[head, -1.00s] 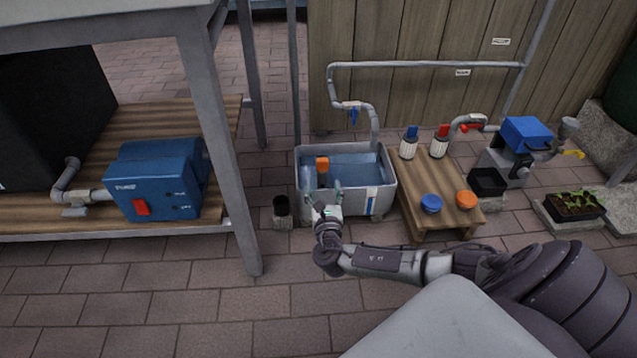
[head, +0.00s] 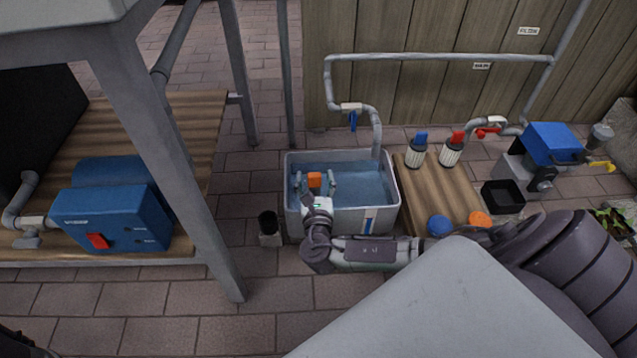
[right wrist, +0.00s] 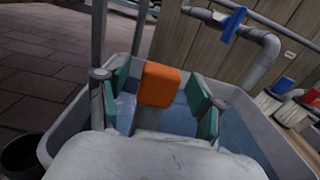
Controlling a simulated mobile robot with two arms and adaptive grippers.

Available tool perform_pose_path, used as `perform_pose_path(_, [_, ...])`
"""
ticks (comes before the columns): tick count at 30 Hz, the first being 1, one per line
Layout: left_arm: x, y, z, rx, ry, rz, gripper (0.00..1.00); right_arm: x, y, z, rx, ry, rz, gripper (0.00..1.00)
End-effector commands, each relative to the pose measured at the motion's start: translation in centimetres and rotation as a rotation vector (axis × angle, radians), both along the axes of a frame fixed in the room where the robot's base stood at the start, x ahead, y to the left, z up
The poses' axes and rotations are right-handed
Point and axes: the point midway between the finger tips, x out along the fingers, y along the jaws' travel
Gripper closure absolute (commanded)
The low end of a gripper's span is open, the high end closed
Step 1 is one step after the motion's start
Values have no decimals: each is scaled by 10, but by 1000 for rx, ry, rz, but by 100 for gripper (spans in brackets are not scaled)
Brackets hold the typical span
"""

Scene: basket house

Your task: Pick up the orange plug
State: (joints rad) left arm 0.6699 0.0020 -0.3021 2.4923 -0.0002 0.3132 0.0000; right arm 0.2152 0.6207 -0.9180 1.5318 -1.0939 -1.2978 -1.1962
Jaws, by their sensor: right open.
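The orange plug (head: 315,180) is in the grey water tub (head: 391,215), near its left side. In the right wrist view the orange plug (right wrist: 160,85) stands upright on a grey stem. My right gripper (head: 315,184) is open, with one finger on each side of the plug. In the right wrist view my right gripper (right wrist: 160,100) shows green finger pads left and right of the plug, with gaps to both. The lower part of the stem is hidden behind the gripper body. My left gripper is not in view.
A pipe with a blue-handled tap (head: 352,118) stands behind the tub. A low wooden table (head: 440,190) with bottles and a blue and an orange lid is to the right. A small black cup (head: 268,223) is left of the tub. A metal table leg (head: 190,180) stands further left.

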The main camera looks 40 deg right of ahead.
Motion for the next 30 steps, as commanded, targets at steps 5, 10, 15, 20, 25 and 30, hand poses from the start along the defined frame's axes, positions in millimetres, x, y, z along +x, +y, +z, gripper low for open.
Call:
perform_pose_path(5, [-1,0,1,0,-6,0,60,-2,4,-1,0,2,1,33])
perform_pose_path(10, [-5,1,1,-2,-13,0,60,-2,3,-1,0,2,1,33])
perform_pose_path(15, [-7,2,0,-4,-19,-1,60,-2,3,0,0,1,0,62])
perform_pose_path(20, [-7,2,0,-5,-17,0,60,-2,3,0,0,1,0,88])
perform_pose_path(25, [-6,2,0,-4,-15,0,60,-2,3,0,0,1,0,100])
perform_pose_path(30, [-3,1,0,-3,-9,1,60,-2,3,0,-1,1,0,100])
